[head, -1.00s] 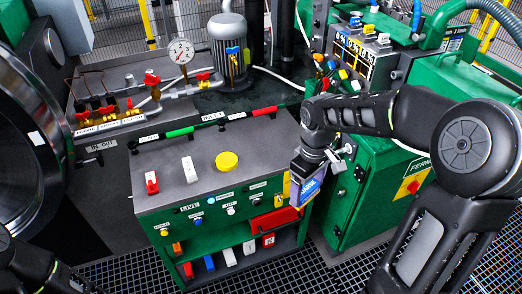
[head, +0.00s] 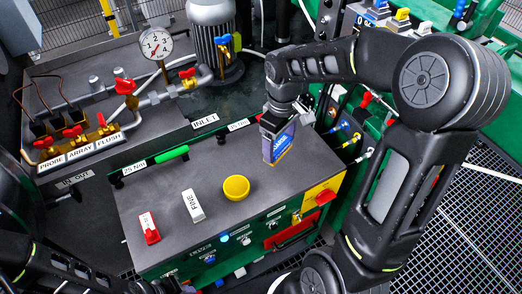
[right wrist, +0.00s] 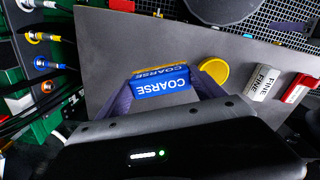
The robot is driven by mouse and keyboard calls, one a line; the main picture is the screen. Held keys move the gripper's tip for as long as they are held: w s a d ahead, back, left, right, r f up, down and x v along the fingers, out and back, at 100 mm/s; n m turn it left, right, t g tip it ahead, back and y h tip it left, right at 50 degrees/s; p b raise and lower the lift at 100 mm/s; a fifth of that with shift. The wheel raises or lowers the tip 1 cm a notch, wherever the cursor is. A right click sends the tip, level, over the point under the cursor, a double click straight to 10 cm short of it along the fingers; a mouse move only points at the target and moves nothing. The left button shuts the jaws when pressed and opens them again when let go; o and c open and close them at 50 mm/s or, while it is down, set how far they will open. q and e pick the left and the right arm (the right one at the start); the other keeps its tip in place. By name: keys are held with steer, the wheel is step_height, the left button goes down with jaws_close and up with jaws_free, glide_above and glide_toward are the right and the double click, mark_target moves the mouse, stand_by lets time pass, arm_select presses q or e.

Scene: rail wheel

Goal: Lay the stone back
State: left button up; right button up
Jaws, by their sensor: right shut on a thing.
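The blue stone marked COARSE (right wrist: 162,86) has a yellow-orange part and is gripped between the fingers of my right gripper (right wrist: 160,92) in the right wrist view. In the head view the stone (head: 280,143) hangs upright below my right gripper (head: 278,122), over the right rear part of the grey bench top (head: 215,235). Whether its lower end touches the top cannot be told. A white block marked FINE (head: 193,206) and a red-and-white block (head: 149,228) lie on the top.
A yellow round knob or cup (head: 236,188) stands on the top, left of the stone. A green-handled tool (head: 163,160) lies along the rear edge. Valves, a gauge (head: 156,44) and a motor (head: 212,35) stand behind. The top's front middle is clear.

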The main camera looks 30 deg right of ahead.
steer(key=shift+w+r, duration=0.1)
steer(key=shift+w, duration=0.2)
steer(key=shift+s, duration=0.1)
steer(key=w+a+m, duration=0.4)
steer(key=w+a, duration=0.6)
steer(key=a, duration=0.2)
steer(key=shift+w+a+r, duration=0.2)
steer(key=shift+w+r, duration=0.1)
steer(key=shift+w, duration=0.05)
steer(key=shift+a, duration=0.1)
